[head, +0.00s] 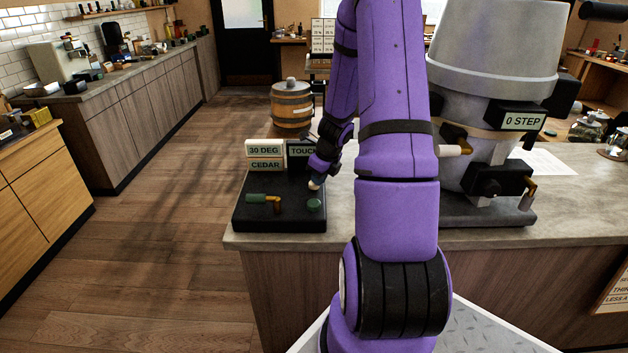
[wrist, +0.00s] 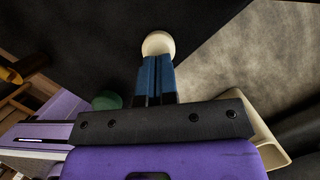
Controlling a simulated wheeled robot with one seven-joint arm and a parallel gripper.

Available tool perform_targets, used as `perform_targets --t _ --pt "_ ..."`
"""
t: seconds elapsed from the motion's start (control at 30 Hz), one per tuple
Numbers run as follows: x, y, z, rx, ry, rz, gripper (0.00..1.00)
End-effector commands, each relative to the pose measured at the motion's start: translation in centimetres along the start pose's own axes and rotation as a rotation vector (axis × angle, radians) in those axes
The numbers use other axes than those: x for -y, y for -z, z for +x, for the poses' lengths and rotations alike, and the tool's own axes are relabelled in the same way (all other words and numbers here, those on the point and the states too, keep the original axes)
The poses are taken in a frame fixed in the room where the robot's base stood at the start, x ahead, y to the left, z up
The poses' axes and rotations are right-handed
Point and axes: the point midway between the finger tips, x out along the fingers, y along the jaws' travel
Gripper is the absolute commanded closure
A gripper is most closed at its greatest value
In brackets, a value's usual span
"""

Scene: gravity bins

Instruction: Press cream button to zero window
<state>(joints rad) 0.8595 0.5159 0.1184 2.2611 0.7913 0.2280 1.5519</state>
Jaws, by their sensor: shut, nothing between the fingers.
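The cream button (head: 314,185) is a small round knob on the black panel (head: 245,215) at the left end of the counter. My gripper (head: 317,178) points down at it, its fingertips hidden or too small in the head view. In the wrist view the blue fingers of my gripper (wrist: 158,60) are shut and empty. Their tips overlap the lower edge of the cream button (wrist: 158,43); I cannot tell whether they touch or press it.
A green button (head: 314,205) sits close to the cream one, and a brass handle with a green grip (head: 264,199) lies to its left. Labels reading "30 DEG" (head: 264,149) and "CEDAR" (head: 265,164) stand behind. The large grey hopper (head: 495,45) with a "0 STEP" display (head: 523,121) stands right.

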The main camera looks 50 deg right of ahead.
Motion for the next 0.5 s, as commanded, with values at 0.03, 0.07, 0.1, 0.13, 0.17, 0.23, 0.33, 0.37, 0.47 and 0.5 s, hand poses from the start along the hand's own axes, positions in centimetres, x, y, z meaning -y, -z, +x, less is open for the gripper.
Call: perform_targets --t 0.03,0.07,0.1,0.13,0.17,0.23,0.33,0.37,0.47,0.5 --pt "0.0 0.1 0.2 0.0 -0.001 0.001 1.0" --pt "0.0 0.0 0.1 0.0 0.0 0.001 1.0" --pt "0.0 0.0 0.1 0.0 0.0 0.0 1.0" --pt "0.0 0.0 0.1 0.0 0.0 0.0 1.0" --pt "0.0 0.0 0.1 0.0 0.0 0.0 1.0" --pt "0.0 0.0 0.1 0.0 0.0 0.0 1.0" --pt "0.0 0.0 0.0 0.0 0.0 0.0 1.0" --pt "0.0 -0.1 -0.1 0.0 0.0 -0.001 1.0" --pt "0.0 -0.3 -0.7 0.0 0.002 -0.004 1.0" --pt "0.0 -0.4 -1.1 0.0 0.002 -0.004 1.0"
